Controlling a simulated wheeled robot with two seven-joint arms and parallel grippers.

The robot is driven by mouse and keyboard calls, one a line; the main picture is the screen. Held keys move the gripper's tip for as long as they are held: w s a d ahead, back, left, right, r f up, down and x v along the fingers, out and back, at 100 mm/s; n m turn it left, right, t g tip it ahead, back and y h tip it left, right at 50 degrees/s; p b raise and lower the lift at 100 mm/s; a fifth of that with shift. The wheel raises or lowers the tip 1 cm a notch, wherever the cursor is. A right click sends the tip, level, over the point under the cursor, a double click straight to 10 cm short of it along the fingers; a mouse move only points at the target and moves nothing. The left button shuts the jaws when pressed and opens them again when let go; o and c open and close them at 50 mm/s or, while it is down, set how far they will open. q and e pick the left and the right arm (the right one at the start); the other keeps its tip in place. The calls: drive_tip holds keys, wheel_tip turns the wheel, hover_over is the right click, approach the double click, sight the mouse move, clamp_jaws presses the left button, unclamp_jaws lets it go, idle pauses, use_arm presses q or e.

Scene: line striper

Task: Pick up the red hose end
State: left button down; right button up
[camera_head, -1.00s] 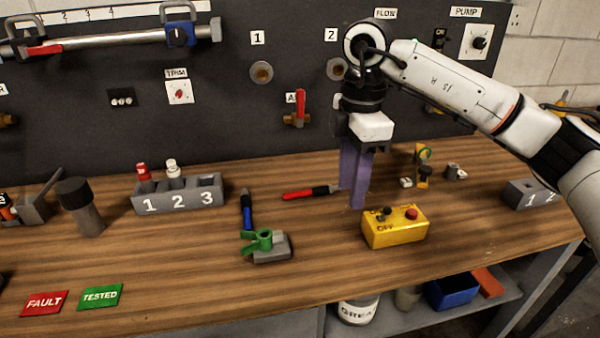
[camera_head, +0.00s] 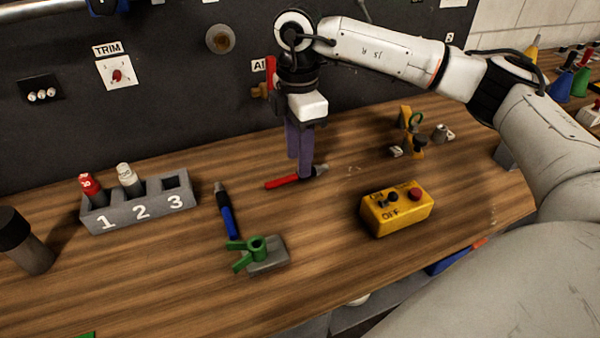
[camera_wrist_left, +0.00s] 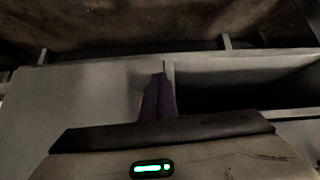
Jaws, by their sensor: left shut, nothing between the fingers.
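The red hose end (camera_head: 282,182), with a dark collar and a pale metal tip, lies on the wooden bench in the head view. My right gripper (camera_head: 303,172) points down over its dark collar, and its purple fingers hide part of it. The fingers look close together from this side; whether they are open or shut, or touch the hose end, I cannot tell. A similar blue hose end (camera_head: 227,216) lies to the left. My left gripper (camera_wrist_left: 160,85) shows in the left wrist view, shut and empty, before a grey structure; it is out of the head view.
A grey numbered rack (camera_head: 140,210) holds a red and a white bottle in slots 1 and 2. A green-handled valve (camera_head: 262,253) and a yellow switch box (camera_head: 397,210) stand nearer the front. The dark panel (camera_head: 190,75) rises behind the bench.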

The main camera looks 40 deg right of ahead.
drive_tip(key=f, duration=0.4)
drive_tip(key=shift+w, duration=0.2)
clamp_jaws()
drive_tip(key=shift+r, duration=0.1)
